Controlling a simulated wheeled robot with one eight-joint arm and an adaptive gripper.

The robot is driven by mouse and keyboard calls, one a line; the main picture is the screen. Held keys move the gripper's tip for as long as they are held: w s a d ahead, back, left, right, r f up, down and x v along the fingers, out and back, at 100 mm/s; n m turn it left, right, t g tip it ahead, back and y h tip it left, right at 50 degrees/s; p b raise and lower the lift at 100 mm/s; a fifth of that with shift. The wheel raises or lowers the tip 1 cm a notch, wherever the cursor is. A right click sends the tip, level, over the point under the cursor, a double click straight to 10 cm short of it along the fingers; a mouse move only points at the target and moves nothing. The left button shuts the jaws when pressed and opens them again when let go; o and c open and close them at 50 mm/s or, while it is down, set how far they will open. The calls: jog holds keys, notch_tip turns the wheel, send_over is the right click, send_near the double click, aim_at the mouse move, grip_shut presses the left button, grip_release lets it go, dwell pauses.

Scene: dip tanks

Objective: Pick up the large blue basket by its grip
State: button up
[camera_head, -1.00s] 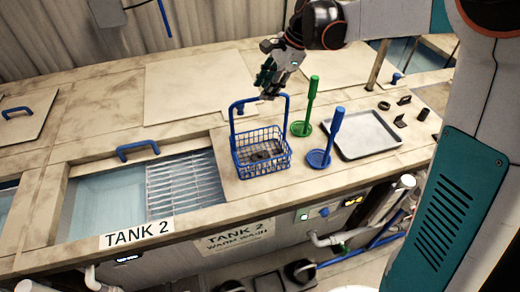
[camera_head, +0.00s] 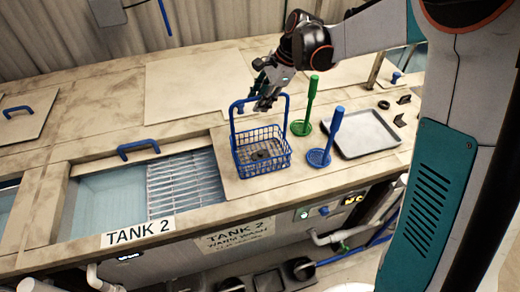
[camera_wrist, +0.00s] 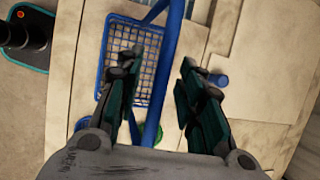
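The large blue basket (camera_head: 262,150) stands upright on the counter, right of the open tank 2, with small dark parts inside. Its tall handle ends in a horizontal grip bar across the top. My gripper (camera_head: 265,104) is at that bar, above the basket. In the wrist view, my gripper (camera_wrist: 160,95) has its fingers wide apart. The blue handle (camera_wrist: 165,50) runs between the fingers, nearer the left one, and the mesh of the basket (camera_wrist: 130,50) lies below. I cannot tell whether a finger touches the bar.
A green upright-handled holder (camera_head: 309,105) and a blue one (camera_head: 330,137) stand close to the basket's right. A grey tray (camera_head: 362,135) lies beyond them. Tank 2 (camera_head: 105,200) is open at the left, with a metal grate (camera_head: 185,183) across part of it.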

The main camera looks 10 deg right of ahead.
jog(key=shift+f, duration=0.2)
dwell(0.4)
grip_shut()
